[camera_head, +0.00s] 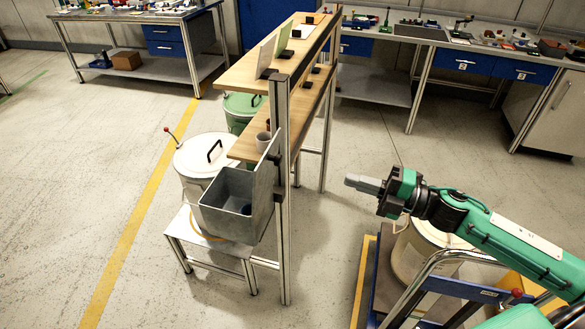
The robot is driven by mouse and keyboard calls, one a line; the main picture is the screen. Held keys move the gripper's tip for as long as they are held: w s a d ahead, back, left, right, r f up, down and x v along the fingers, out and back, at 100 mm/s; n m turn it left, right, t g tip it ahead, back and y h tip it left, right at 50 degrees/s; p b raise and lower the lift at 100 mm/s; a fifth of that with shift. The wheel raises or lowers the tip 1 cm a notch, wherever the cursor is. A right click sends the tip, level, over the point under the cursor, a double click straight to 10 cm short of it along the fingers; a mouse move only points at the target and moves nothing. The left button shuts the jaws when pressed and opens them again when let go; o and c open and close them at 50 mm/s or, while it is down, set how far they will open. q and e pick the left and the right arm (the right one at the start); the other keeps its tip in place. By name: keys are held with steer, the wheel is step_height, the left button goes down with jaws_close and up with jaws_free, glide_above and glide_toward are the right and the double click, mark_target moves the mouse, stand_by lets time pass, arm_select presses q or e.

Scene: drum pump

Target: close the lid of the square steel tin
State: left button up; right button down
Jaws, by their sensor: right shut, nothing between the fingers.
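The square steel tin (223,222) stands on a small low metal stand at centre left, against the end of the shelf frame. Its lid (267,189) is open and stands upright along the tin's right side. Something dark lies inside the tin, too small to make out. My right gripper (350,182) is shut and empty. It is in the air to the right of the tin and lid, pointing left, with the shelf post between them in the picture. My left gripper is not in view.
A white drum (200,154) with a black-handled lid stands behind the tin. The shelf post (282,230) rises close beside the open lid. A green drum (240,106) is under the shelf. A trolley with a drum (410,256) sits below my right arm. Floor between stand and trolley is clear.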

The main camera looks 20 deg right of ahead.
steer(key=p, duration=0.6)
glide_toward(281, 159)
steer(key=x, duration=0.5)
steer(key=shift+w+a, duration=0.15)
steer(key=shift+w, duration=0.05)
steer(key=shift+w+a+f, duration=0.15)
steer(key=shift+w+a, duration=0.25)
steer(key=shift+a, duration=0.2)
